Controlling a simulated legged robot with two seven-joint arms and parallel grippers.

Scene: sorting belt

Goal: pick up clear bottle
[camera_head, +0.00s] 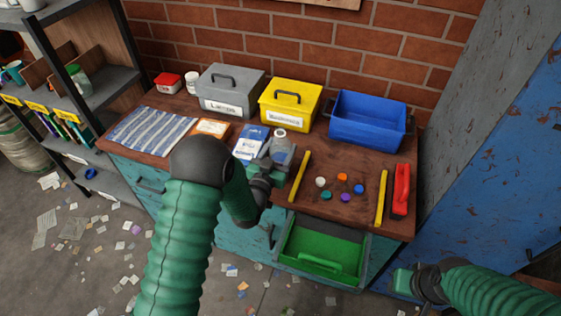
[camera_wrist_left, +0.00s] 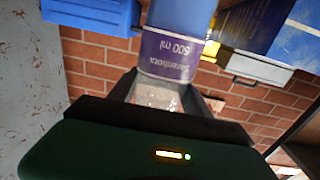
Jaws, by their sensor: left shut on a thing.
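In the left wrist view the bottle (camera_wrist_left: 167,55) stands between the dark fingers of my left gripper (camera_wrist_left: 165,92), with a purple label reading 500 ml. I cannot tell whether its base touches the bench. My right gripper (camera_head: 404,281) is low at the right, off the bench front, and its jaws are unclear.
Behind stand a grey box (camera_head: 229,104), a yellow box (camera_head: 290,119) and an open blue bin (camera_head: 367,137). Yellow bars (camera_head: 300,176), several coloured caps (camera_head: 343,177) and a red tool (camera_head: 401,188) lie right. A drawer with a green tray (camera_head: 320,265) is open below.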

